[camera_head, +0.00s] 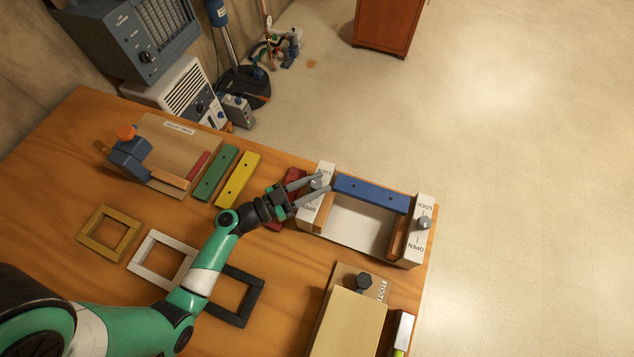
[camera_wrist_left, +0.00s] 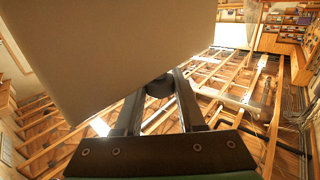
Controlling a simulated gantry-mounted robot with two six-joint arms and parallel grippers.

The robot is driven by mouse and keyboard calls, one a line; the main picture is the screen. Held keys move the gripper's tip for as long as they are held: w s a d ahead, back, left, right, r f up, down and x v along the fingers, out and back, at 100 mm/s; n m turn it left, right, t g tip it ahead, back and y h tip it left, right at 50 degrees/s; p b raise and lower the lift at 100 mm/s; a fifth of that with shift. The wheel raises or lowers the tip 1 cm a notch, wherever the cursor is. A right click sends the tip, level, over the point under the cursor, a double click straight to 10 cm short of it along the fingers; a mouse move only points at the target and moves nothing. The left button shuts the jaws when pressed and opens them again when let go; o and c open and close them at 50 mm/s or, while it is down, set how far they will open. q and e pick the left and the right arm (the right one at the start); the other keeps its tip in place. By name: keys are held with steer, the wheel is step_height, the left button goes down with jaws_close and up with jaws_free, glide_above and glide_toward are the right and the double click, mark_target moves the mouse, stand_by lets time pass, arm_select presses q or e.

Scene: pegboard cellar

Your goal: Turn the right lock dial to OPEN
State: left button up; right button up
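The right lock dial (camera_head: 424,222) is a grey knob on a white panel (camera_head: 420,208) at the table's far right edge, marked LOCK above and OPEN below. No gripper is near it. A matching left dial (camera_head: 316,184) sits on the other white panel (camera_head: 326,169). My left gripper (camera_head: 325,181) is at this left dial, with a finger along each side. In the left wrist view the dark knob (camera_wrist_left: 160,87) is between my fingertips, which appear to touch it. Part of the left panel's lettering is hidden by the fingers. My right gripper is not in view.
A blue bar (camera_head: 370,193) spans the gap between the two panels. A red block (camera_head: 290,181) lies left of the left panel, partly under my gripper. Green (camera_head: 215,174) and yellow (camera_head: 238,179) bars lie further left. A box (camera_head: 347,325) stands in front.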

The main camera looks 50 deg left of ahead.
arm_select(q)
jaws_close()
steer(key=shift+f, duration=0.1)
